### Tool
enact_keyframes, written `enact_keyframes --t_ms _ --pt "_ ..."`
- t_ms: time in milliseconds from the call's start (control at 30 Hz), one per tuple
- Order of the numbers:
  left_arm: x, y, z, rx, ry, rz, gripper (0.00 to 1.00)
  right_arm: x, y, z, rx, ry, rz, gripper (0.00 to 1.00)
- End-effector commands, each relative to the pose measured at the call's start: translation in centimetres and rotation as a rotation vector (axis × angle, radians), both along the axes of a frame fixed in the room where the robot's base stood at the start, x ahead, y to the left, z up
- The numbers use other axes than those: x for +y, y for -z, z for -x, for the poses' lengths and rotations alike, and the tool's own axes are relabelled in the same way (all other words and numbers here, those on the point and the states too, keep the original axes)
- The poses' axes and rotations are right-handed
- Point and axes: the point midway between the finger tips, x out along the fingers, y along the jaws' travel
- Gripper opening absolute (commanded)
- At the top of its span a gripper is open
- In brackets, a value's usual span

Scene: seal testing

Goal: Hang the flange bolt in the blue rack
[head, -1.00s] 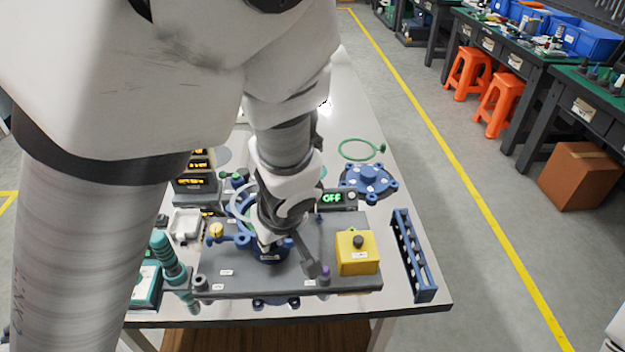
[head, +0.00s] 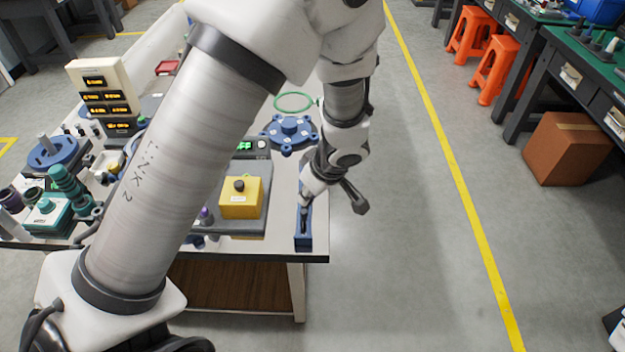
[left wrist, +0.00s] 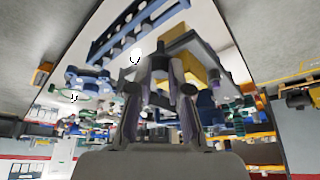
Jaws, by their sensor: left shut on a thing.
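The blue rack (head: 304,241) stands at the right front corner of the table, partly hidden behind my left gripper. In the left wrist view the rack (left wrist: 104,48) runs slantwise at the top left, with a row of openings. My left gripper (head: 305,212) is over the rack in the head view. In the left wrist view its fingers (left wrist: 160,82) are closed on a dark, small thing, the flange bolt, mostly hidden between them. I cannot tell whether the bolt touches the rack. My right gripper is not in view.
A yellow box (head: 241,200) sits on the grey plate left of the rack. A blue flanged cover (head: 289,131) and a green ring (head: 293,102) lie behind. The table's right edge is close to the rack, with open floor beyond.

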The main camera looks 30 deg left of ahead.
Motion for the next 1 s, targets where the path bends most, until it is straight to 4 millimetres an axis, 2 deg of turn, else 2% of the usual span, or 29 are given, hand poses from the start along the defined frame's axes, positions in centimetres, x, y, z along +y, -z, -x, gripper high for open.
enact_keyframes --t_ms 500,1000 --pt "0.1 4.9 0.6 0.0 -0.001 0.0 0.0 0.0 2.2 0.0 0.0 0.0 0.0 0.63" --pt "0.1 5.3 0.6 -0.002 -0.001 0.0 0.0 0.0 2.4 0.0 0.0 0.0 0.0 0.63"
